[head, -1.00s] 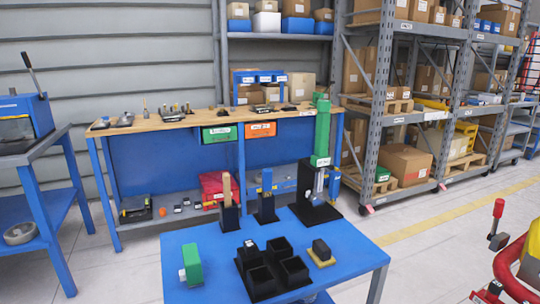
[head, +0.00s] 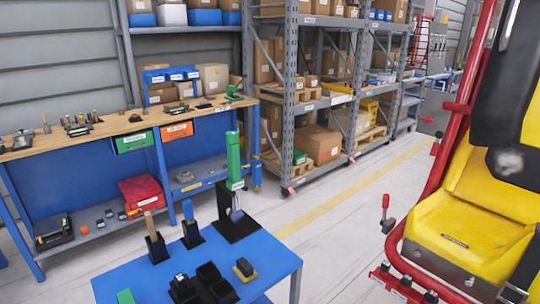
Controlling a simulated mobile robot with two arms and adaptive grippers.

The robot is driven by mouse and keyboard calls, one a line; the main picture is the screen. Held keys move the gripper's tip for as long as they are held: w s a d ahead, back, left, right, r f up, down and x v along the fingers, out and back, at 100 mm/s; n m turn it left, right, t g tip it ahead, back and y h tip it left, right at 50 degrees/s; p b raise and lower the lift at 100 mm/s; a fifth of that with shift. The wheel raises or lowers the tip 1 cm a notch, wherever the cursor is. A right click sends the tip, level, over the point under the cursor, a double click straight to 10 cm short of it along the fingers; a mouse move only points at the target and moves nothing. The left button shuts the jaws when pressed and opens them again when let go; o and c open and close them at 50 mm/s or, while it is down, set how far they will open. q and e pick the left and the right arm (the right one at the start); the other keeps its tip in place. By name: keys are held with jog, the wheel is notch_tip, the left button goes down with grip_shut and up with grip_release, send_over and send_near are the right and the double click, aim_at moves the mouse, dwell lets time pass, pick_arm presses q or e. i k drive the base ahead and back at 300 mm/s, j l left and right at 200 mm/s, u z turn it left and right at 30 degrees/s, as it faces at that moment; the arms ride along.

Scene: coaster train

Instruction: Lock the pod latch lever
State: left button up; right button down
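The pod (head: 470,215) stands at the right of the head view, with a yellow seat, dark cushions and a red tube frame. A lever with a red handle (head: 385,202) stands upright just left of the pod's frame, on a grey and dark mount (head: 388,224); it looks like the latch lever. The pod's right side is cut off by the picture edge. Neither of my grippers is in view.
A blue table (head: 262,262) with black bins, blocks and a green-handled tool (head: 234,160) stands at lower left. A wooden-topped workbench (head: 80,135) is behind it. Grey shelving (head: 290,100) stands at the back. Floor between table and pod is clear.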

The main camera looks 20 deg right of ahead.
aim_at(386, 197)
jog(key=l+z, duration=0.25)
jog(key=l, duration=2.35)
jog(key=k, duration=0.05)
